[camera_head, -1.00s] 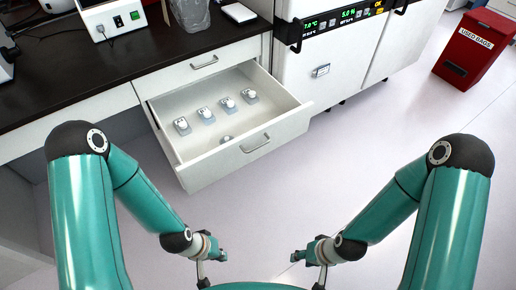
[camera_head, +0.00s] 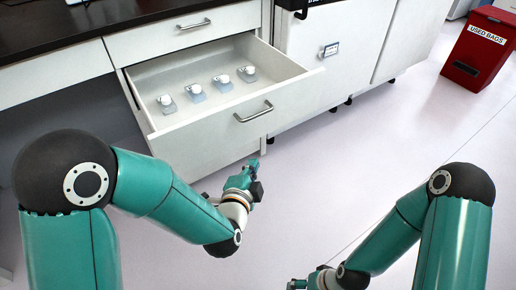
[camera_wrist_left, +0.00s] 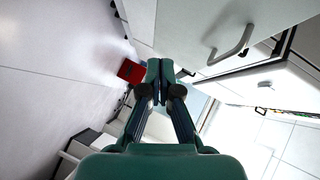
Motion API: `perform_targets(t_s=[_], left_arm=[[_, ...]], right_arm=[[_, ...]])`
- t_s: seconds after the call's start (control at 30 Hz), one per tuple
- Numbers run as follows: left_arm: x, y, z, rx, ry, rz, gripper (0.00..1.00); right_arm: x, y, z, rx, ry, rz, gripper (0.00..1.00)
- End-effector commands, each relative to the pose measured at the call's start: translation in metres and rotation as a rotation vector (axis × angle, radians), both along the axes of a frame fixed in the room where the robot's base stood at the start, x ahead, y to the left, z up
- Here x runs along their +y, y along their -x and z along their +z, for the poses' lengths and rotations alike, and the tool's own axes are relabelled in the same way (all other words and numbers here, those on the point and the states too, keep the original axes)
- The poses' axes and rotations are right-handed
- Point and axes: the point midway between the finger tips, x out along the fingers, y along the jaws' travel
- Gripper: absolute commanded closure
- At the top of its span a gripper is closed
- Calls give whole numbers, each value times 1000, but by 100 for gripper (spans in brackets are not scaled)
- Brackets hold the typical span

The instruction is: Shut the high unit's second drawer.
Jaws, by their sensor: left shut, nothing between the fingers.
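The second drawer (camera_head: 205,145) of the white unit stands pulled out below a closed top drawer (camera_head: 165,35). Its handle (camera_head: 253,112) is on the front panel; the handle also shows in the left wrist view (camera_wrist_left: 232,46). Several small white-capped containers (camera_head: 222,84) stand inside the drawer. My left gripper (camera_head: 254,168) is below and in front of the drawer front, apart from the handle. In the left wrist view its fingers (camera_wrist_left: 160,70) are together and empty. My right gripper (camera_head: 298,284) only partly shows at the bottom edge; its fingers are unclear.
A white appliance (camera_head: 350,50) stands right of the drawer. A red used-bags bin (camera_head: 482,48) is at the far right. A dark worktop (camera_head: 60,28) lies above the unit. The pale floor (camera_head: 350,150) in front is clear.

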Motion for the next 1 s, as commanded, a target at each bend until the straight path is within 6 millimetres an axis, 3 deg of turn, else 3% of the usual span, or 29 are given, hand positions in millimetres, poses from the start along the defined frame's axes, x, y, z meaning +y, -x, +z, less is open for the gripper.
perform_targets(t_s=[0.03,0.1,0.3,0.47,0.93,1.0], left_arm=[[-8,-1,-5,-85,-66,-15,100],[-13,-1,7,-179,-153,-19,100],[-19,1,30,-314,-287,-9,100],[-21,-10,34,-328,-305,-4,100],[-34,-97,32,-326,-304,-6,100],[-27,-107,32,-325,-302,-3,100]], right_arm=[[0,0,-30,-1,0,0,19],[0,0,-43,-1,0,0,19],[0,0,-59,-1,0,0,19],[0,0,-60,-1,0,0,19],[0,0,-72,-1,0,0,19],[0,0,-76,-1,0,0,19]])
